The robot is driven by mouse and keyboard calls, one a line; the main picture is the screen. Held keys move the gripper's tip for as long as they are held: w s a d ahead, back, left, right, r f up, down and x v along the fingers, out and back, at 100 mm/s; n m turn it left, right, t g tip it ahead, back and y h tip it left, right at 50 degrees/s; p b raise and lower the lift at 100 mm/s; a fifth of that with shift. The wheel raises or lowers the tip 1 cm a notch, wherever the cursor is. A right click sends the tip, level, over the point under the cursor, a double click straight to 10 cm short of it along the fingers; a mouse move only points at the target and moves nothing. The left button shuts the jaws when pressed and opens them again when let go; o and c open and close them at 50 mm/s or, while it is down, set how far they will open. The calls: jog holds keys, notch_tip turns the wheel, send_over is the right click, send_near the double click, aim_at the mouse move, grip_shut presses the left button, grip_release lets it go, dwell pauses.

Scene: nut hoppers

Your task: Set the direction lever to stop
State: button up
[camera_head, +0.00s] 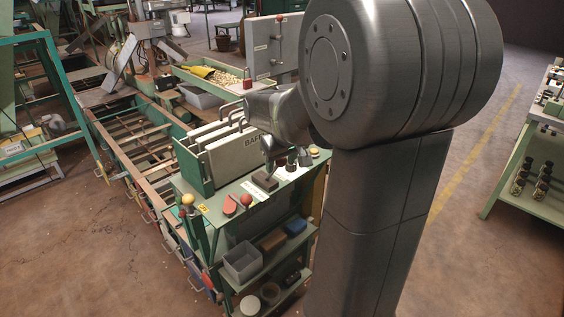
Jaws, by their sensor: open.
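I cannot tell for certain which handle is the direction lever, and no stop mark can be read. A lever with a yellow knob (187,199) stands at the near left corner of the green bench (215,211). A red knob (246,200) and a flat red disc (229,207) are to its right on the bench top. A grey upright panel (262,48) farther back carries a small red-topped handle (279,19). My gripper (286,157) is open above the back right of the bench top, apart from these knobs. My arm hides part of the bench's right side.
Upright plates (232,155) in a green rack stand on the bench, beside a dark brown block (265,180). Grey bins (242,262) sit on the shelf below. Open floor lies at the lower left.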

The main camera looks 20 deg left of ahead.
jog(key=shift+f, duration=0.1)
jog(key=shift+c, duration=0.5)
grip_shut()
